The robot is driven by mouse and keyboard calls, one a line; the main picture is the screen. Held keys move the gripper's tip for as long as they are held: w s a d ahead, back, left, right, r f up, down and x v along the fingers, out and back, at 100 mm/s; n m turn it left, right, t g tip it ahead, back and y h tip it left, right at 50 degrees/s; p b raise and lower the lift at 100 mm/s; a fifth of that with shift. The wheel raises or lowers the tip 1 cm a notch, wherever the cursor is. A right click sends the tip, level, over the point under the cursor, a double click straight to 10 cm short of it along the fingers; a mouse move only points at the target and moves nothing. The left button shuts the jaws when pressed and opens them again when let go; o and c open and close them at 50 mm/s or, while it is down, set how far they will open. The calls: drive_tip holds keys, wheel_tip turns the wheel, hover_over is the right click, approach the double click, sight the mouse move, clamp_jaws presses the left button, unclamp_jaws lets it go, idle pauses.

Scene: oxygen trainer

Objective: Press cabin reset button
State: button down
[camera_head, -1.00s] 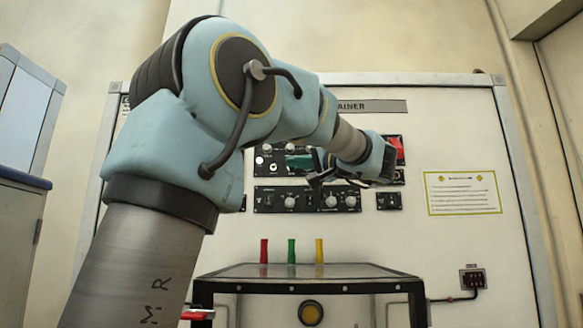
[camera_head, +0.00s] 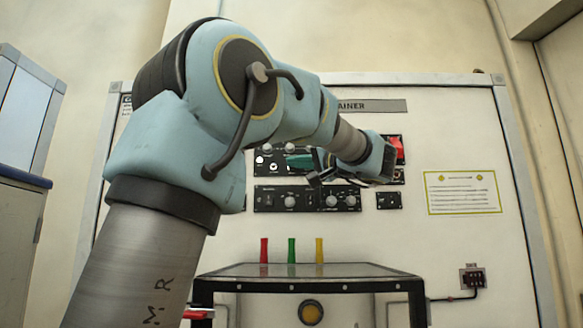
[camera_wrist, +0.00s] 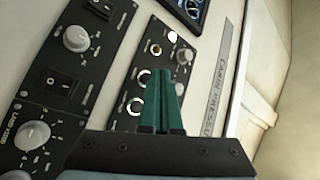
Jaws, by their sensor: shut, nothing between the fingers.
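My gripper (camera_wrist: 163,102) shows two green fingers lying close together, shut and empty, in front of a black control panel (camera_wrist: 127,122). In the head view my gripper (camera_head: 301,161) is at the upper panel, its green fingers pointing left. Near the fingers in the wrist view are a brass round fitting (camera_wrist: 155,48), a white round one (camera_wrist: 172,37) and ringed round fittings (camera_wrist: 134,107). I cannot tell which control is the cabin reset button, as labels are too small to read. The fingers hide part of the panel. I cannot tell whether they touch it.
A second black panel with a grey knob (camera_wrist: 76,39) and rocker switches (camera_wrist: 62,86) lies to the left in the wrist view. A red part (camera_head: 398,149) is right of my wrist. Below stands a dark-framed table (camera_head: 365,271) with red, green and yellow upright pieces (camera_head: 291,250).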

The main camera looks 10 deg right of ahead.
drive_tip(key=shift+w, duration=0.35)
drive_tip(key=shift+w+d+b, duration=0.15)
drive_tip(key=shift+w+b, duration=0.2)
drive_tip(key=shift+w, duration=0.05)
idle(0.7)
drive_tip(key=shift+s, duration=0.1)
drive_tip(key=shift+s+b, duration=0.7)
drive_tip(key=shift+b, duration=0.2)
